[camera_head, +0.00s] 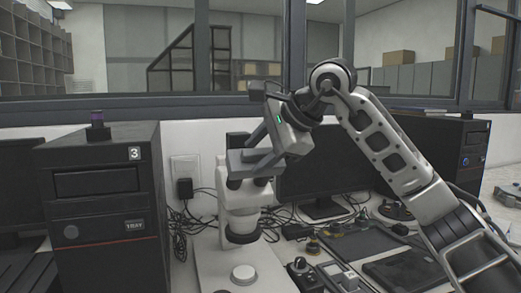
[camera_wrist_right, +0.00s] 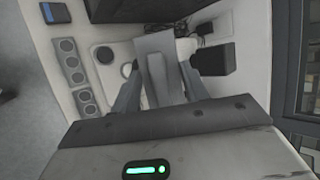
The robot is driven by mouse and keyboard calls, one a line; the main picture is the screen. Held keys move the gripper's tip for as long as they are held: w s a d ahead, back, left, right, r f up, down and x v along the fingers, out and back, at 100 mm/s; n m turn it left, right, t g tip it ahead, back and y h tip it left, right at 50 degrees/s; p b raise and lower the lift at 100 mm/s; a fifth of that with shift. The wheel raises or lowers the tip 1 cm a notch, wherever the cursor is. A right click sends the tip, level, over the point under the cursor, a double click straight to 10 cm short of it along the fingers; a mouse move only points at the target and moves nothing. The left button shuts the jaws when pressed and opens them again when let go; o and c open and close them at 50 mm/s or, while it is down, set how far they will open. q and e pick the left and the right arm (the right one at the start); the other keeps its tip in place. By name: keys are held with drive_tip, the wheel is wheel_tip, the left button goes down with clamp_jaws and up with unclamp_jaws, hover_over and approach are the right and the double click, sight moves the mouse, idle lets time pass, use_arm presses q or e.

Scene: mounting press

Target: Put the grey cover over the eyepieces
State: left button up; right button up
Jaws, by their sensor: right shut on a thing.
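The white microscope (camera_head: 238,205) stands on its pale base left of centre in the head view. Its dark eyepieces (camera_head: 234,184) show just under my right gripper (camera_head: 248,164). The right gripper is shut on the grey cover (camera_wrist_right: 155,43), which sits between its two fingers in the right wrist view. In the head view the cover is hard to tell from the grey fingers, at the top of the microscope. I cannot tell whether it touches the eyepieces. My left gripper is not in view.
A black computer tower (camera_head: 103,200) stands close on the left. A monitor (camera_head: 325,170) and another tower (camera_head: 455,150) are behind and to the right. Cables (camera_head: 185,222) lie by the wall. Dark trays (camera_head: 360,243) and small parts crowd the bench right of the microscope.

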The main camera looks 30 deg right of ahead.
drive_tip(key=o, duration=1.1)
drive_tip(key=shift+c, duration=0.2)
drive_tip(key=shift+r, duration=0.1)
drive_tip(key=v, duration=1.6)
